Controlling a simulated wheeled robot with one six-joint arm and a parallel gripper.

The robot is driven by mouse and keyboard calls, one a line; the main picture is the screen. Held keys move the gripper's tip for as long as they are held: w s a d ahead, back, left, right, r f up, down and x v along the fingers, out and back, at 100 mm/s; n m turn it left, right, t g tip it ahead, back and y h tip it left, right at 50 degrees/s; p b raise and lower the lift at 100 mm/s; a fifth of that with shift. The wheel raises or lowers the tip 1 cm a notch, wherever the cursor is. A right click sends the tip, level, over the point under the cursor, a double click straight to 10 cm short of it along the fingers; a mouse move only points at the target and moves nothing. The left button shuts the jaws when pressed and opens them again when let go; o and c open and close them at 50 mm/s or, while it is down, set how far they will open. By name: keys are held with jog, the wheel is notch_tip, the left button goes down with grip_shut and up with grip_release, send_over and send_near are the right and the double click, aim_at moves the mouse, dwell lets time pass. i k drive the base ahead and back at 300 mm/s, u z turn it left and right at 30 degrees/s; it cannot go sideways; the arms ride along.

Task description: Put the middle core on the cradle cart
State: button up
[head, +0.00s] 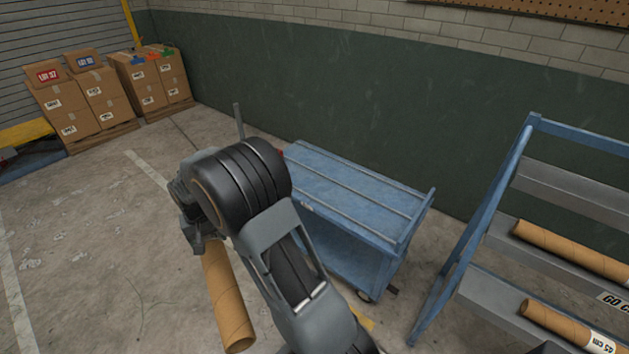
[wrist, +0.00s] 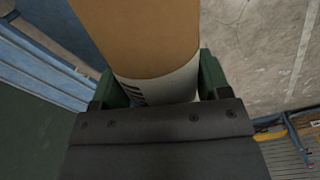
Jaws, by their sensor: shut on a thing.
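My gripper (wrist: 155,88) is shut on a brown cardboard core (wrist: 145,35), around its white label band, in the wrist view. In the head view the held core (head: 229,300) hangs tilted below my wrist, left of the cart and clear of it. My arm hides the gripper's fingers there. The blue cradle cart (head: 350,208) stands against the green wall, its ribbed top empty where I can see it. My arm covers its left front part. The cart's blue edge also shows at the left of the wrist view (wrist: 45,68).
A blue rack (head: 468,235) at the right holds two cores, one on an upper shelf (head: 570,248) and one lower (head: 555,322), labelled 45 cm. Stacked cartons (head: 85,100) stand on pallets at the back left. The floor at left is open.

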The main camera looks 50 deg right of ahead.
aim_at(339, 198)
jog(key=z, duration=0.75)
jog(key=i, duration=1.4)
jog(key=z, duration=1.1)
